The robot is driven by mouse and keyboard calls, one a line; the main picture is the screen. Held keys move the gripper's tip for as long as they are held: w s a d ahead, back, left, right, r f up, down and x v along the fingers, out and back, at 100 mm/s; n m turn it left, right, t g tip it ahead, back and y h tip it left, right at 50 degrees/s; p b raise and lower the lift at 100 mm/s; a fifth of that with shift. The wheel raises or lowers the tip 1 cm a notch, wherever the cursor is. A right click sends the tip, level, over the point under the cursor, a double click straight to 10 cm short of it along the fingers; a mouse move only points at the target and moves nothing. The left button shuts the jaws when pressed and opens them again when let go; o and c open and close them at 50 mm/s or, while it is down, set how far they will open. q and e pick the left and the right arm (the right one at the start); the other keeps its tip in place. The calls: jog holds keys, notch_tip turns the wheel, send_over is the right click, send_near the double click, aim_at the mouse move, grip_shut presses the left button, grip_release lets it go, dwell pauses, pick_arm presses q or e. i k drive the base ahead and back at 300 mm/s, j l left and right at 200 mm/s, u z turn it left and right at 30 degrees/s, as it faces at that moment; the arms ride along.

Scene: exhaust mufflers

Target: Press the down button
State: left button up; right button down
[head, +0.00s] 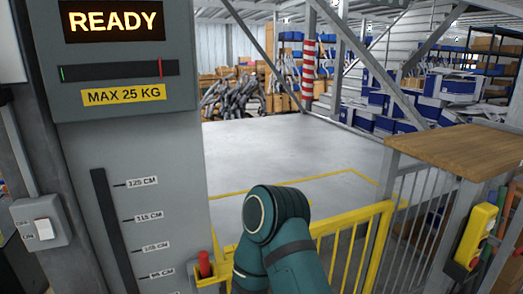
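A yellow control box (475,236) hangs upright on the railing at the right edge. It carries small coloured buttons, one of them red near its lower end. Their markings are too small to read, so I cannot tell which one is the down button. A teal link of one of my arms (274,226) rises at the bottom centre, bent at a round joint, apart from the box. I cannot tell which arm it is. Neither gripper shows in the head view.
A grey column with a lit READY sign (112,21) and a height scale stands at left. A white switch (44,229) is at far left. A yellow gate (352,240) and a wooden-topped railing (460,155) stand ahead. Open floor (290,150) lies beyond.

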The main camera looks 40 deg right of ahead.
aim_at(482, 244)
jog(key=z, duration=2.7)
